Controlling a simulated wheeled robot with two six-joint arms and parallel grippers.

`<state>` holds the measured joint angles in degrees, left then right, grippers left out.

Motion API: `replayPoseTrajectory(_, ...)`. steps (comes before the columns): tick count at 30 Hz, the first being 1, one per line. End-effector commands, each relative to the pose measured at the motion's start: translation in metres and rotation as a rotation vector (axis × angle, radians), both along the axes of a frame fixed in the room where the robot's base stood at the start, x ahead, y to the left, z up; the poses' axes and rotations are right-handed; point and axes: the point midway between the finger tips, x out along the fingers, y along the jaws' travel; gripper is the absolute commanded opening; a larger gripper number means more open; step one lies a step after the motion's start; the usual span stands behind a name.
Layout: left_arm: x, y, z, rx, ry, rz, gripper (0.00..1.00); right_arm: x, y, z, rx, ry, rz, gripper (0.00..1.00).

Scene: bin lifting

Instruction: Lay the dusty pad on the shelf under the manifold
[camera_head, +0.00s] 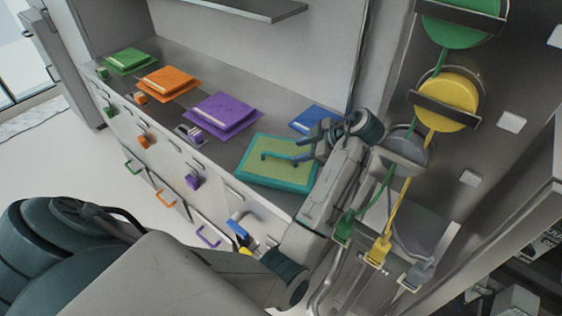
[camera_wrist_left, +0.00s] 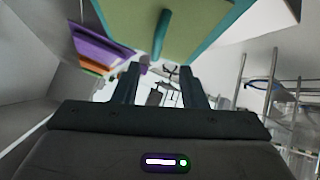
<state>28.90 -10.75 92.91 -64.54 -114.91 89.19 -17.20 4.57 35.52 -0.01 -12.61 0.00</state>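The pad (camera_head: 262,172) is a flat yellow-green slab with a teal border and a raised teal handle (camera_head: 285,156). It lies on the grey counter in the head view. My left gripper (camera_head: 312,140) is just beside the pad's right end, near the handle. In the left wrist view, its two fingers (camera_wrist_left: 160,78) are spread with nothing between them. The pad (camera_wrist_left: 200,25) and its handle (camera_wrist_left: 161,36) show beyond the fingertips there. My right gripper is not in view. I cannot tell for sure which shelf or pipes are the manifold's.
Purple (camera_head: 222,114), orange (camera_head: 168,82) and green (camera_head: 130,61) pads lie along the counter (camera_head: 130,84). A blue pad (camera_head: 312,119) lies behind my gripper. On the right, a wall panel holds green (camera_head: 452,30) and yellow (camera_head: 452,92) discs with hanging straps.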

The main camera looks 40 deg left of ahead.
Motion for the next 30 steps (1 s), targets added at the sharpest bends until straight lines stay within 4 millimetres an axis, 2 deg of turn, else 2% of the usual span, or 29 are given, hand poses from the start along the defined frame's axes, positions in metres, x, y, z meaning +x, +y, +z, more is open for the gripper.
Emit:
replayPoseTrajectory(5, -0.003, 0.013, -0.014, -0.002, 0.008, 0.004, 0.38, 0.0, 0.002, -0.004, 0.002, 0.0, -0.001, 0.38)
replayPoseTrajectory(10, -0.002, 0.031, -0.02, 0.0, 0.008, 0.004, 0.38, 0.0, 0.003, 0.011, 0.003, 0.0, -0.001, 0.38)
replayPoseTrajectory(13, -0.001, 0.043, -0.029, 0.0, 0.008, 0.004, 0.38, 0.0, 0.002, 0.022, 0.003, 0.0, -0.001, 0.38)
replayPoseTrajectory(16, -0.002, 0.052, -0.041, 0.0, 0.007, 0.003, 0.38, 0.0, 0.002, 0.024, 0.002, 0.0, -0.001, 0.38)
replayPoseTrajectory(25, -0.003, 0.056, -0.048, -0.002, 0.004, 0.003, 0.38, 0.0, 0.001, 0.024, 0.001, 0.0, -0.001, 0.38)
replayPoseTrajectory(26, -0.003, 0.056, -0.048, -0.002, 0.004, 0.003, 0.36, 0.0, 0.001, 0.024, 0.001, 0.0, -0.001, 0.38)
replayPoseTrajectory(30, -0.002, 0.056, -0.048, -0.002, 0.003, 0.002, 0.09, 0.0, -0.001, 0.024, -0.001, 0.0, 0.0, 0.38)
